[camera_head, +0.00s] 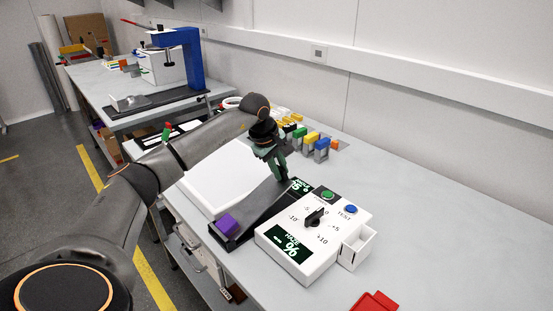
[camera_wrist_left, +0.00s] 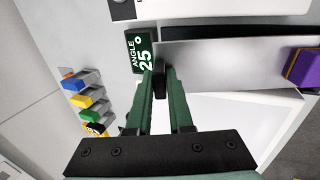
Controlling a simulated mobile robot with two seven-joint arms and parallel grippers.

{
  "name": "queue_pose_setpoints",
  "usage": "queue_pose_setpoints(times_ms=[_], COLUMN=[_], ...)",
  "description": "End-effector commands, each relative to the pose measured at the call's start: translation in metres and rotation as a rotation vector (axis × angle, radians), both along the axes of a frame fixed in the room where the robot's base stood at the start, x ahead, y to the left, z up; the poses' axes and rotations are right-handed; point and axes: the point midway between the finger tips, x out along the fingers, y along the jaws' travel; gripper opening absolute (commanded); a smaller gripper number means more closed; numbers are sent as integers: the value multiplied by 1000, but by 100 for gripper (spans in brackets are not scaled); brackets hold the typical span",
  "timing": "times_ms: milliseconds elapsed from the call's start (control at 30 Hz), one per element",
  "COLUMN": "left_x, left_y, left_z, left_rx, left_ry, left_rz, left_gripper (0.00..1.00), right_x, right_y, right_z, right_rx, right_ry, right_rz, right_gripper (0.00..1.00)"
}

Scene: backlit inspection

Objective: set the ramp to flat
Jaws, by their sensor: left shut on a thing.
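The ramp (camera_head: 258,206) is a grey sloping plate on a dark base, with its raised end toward the back. It also shows in the wrist view (camera_wrist_left: 225,65). A purple block (camera_head: 227,224) sits at its low end, and shows at the right of the wrist view (camera_wrist_left: 304,68). A dark green angle display (camera_wrist_left: 141,52) beside the raised end reads 25°. My left gripper (camera_head: 282,178) has green fingers and is at the raised end, shut on a small black tab (camera_wrist_left: 159,76), partly hidden between the fingers. My right gripper is not in view.
A white box (camera_head: 290,236) with a knob, green and blue buttons and a HAZE display stands right of the ramp. A white panel (camera_head: 212,183) lies left of it. Several coloured clips (camera_head: 321,147) stand behind. A red tray (camera_head: 374,301) is at the front.

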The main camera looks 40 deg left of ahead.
Motion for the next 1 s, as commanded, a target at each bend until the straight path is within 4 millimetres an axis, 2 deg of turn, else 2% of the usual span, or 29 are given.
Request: queue_pose_setpoints(times_ms=[200,433,800,1000], left_x=[10,16,21,22], left_y=[-1,-2,-3,-3], left_z=[-27,-47,-66,-70], left_rx=[1,1,10,10], left_ry=[-4,-8,93,111], left_rz=[-1,-1,-1,-1], left_gripper=[0,0,0,0], right_x=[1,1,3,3], right_y=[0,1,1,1], right_z=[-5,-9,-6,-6], right_rx=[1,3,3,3], right_ry=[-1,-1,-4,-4], right_rz=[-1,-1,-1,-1], right_gripper=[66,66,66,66])
